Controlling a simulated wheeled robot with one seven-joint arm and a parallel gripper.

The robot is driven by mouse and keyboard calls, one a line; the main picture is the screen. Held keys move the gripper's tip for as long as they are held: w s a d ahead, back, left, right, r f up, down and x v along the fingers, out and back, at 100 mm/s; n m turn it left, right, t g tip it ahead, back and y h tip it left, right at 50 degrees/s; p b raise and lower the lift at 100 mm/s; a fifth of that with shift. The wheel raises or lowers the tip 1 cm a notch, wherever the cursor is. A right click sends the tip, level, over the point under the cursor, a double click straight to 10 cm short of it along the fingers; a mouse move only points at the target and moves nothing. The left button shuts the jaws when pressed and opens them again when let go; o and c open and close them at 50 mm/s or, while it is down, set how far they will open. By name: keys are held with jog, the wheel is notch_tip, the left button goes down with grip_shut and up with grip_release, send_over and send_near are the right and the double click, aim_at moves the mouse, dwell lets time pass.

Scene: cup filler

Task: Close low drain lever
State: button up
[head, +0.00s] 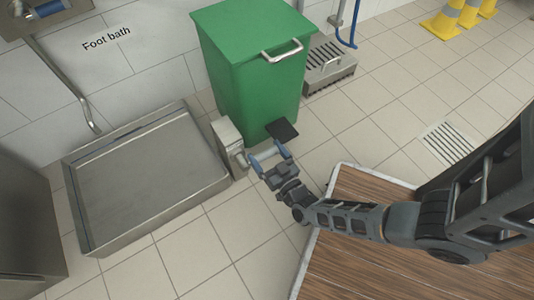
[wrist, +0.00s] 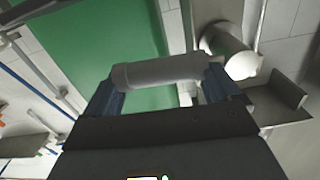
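The low drain lever shows in the wrist view as a pale grey round bar (wrist: 160,71) spanning the gap at my fingertips. My gripper (head: 269,156) is at the lever, beside the small metal box at the foot bath's right edge. Its two blue fingers are wide apart, one at each end of the bar in the wrist view (wrist: 162,85). I cannot tell whether they touch it. In the head view the lever is mostly lost among the fingers. A pale round fitting (wrist: 232,55) lies to the right of the bar in the wrist view.
The metal foot bath basin (head: 150,180) lies left of the metal box (head: 228,135). A green bin (head: 250,75) stands close behind my gripper, with a small dark plate (head: 282,129) by its base. A brown wooden platform (head: 350,255) is at lower right. Tiled floor is clear in front.

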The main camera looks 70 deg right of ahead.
jog(key=c, duration=0.8)
jog(key=shift+r, duration=0.1)
jog(key=shift+r+n+p, duration=0.1)
jog(key=shift+n+p, duration=0.3)
jog(key=o, duration=1.2)
jog(key=p+v, duration=0.1)
jog(key=v, duration=0.7)
jog(key=shift+p, duration=0.4)
jog(key=shift+w, duration=0.1)
